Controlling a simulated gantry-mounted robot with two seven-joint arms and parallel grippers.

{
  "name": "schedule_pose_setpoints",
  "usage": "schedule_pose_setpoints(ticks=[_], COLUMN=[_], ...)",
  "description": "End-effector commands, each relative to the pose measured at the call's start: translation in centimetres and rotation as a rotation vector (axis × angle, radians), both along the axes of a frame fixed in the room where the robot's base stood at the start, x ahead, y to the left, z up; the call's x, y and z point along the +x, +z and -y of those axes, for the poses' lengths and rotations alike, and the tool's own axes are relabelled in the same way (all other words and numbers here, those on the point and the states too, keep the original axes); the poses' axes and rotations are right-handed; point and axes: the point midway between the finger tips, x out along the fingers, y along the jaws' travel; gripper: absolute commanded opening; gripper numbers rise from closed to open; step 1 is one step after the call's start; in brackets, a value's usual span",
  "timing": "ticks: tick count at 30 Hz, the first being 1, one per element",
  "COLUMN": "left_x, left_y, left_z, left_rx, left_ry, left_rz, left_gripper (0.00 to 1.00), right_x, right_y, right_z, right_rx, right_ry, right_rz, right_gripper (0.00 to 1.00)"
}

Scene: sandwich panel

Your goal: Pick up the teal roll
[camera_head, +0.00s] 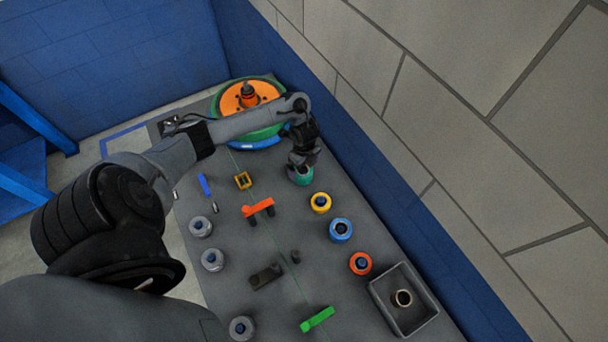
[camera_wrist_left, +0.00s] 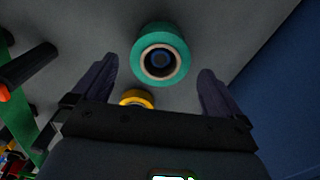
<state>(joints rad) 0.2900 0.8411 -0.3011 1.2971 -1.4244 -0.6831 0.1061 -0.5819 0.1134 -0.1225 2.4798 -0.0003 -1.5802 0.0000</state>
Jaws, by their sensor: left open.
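The teal roll (camera_head: 301,177) sits on the grey panel (camera_head: 335,285) near its right edge, below my left gripper (camera_head: 303,163) in the head view. The gripper hides part of it. In the left wrist view the teal roll (camera_wrist_left: 160,54) shows end-on, with a pale core and a dark blue centre. It lies ahead of and between the two dark fingers of my left gripper (camera_wrist_left: 158,85). The fingers are spread wide, and none visibly touches the roll. My right gripper is not in view.
A yellow roll (camera_head: 320,202), a blue roll (camera_head: 340,230) and an orange roll (camera_head: 360,263) line the panel's right side. A grey bin (camera_head: 425,316) holds a brown ring. A large orange and green reel (camera_head: 270,95) stands behind my arm. A brick wall runs along the right.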

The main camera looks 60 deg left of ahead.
Motion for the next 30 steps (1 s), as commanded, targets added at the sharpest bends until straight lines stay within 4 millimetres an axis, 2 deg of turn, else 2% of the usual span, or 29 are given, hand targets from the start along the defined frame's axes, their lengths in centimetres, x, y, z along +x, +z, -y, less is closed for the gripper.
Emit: schedule_pose_setpoints(ticks=[4,13,23,26,30], left_x=[-0.1,-0.1,-0.1,-0.1,-0.1], left_y=[-1.0,-4.7,-5.3,-5.3,-5.2], left_z=[0.1,0.1,0.0,0.0,0.0], left_rx=[0.000,0.000,0.001,0.001,0.001], left_ry=[0.000,0.001,-0.001,-0.001,-0.001], left_rz=[-0.002,-0.001,-0.001,-0.001,0.000], left_gripper=[1.00,1.00,1.00,0.88,0.66], right_x=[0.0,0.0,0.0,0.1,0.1], right_y=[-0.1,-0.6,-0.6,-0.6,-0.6], right_z=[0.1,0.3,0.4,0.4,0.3], right_rx=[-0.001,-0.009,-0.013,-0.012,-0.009], right_ry=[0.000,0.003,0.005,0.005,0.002], right_rz=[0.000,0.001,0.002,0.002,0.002], right_gripper=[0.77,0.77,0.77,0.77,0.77])
